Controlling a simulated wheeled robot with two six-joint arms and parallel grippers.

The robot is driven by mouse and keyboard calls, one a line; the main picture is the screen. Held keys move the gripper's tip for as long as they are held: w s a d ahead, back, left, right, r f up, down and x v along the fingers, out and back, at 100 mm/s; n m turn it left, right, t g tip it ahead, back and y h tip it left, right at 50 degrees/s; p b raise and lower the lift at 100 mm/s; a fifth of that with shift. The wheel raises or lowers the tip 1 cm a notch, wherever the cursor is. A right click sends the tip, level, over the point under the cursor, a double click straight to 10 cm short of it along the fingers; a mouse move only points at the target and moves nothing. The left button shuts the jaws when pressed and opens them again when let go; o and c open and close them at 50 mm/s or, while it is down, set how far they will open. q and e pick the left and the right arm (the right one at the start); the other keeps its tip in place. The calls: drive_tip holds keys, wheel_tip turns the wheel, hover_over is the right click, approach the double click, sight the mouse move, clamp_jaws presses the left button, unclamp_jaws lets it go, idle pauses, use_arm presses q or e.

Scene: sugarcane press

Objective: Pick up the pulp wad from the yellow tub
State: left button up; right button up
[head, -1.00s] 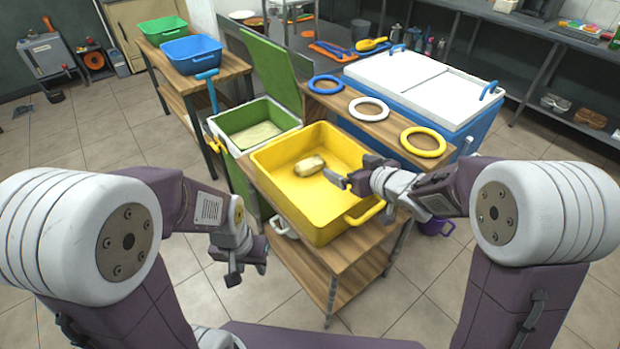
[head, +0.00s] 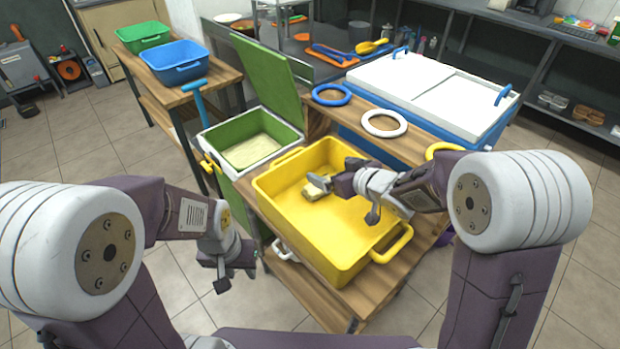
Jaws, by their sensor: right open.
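The yellow tub (head: 345,262) stands on a wooden trolley in the middle of the head view. The small tan pulp wad (head: 313,192) lies on the tub floor towards its far side. My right gripper (head: 334,184) reaches over the tub from the right; it is open, with its fingers at the wad and hiding part of it. I cannot tell whether the fingers touch the wad. My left gripper (head: 231,277) hangs low in front of the trolley, left of the tub, away from it and apparently empty; its jaw gap is not clear.
A green bin (head: 206,136) with its lid raised stands left of the tub. Blue, white and yellow rings (head: 384,123) lie on a wooden shelf behind the tub, beside a blue and white cooler (head: 405,88). A blue tub (head: 180,76) and green tub (head: 143,47) stand further left.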

wheel_tip(320, 180, down, 10)
drive_tip(key=b, duration=1)
drive_tip(key=shift+w+a+f, duration=0.1)
drive_tip(key=shift+w, duration=0.05)
use_arm(q)
wheel_tip(320, 180, down, 10)
drive_tip(key=shift+w, duration=0.2)
use_arm(e)
drive_tip(key=shift+b+x, duration=0.5)
drive_tip(key=shift+x, duration=0.4)
drive_tip(key=shift+w+a, duration=0.15)
drive_tip(key=shift+w, duration=0.15)
drive_tip(key=b+x, duration=0.2)
drive_tip(key=x, duration=0.3)
drive_tip(key=shift+w, duration=0.2)
use_arm(q)
wheel_tip(320, 180, down, 3)
drive_tip(key=shift+a+f, duration=0.1)
use_arm(e)
drive_tip(key=shift+r, duration=0.25)
drive_tip(key=c, duration=1.1)
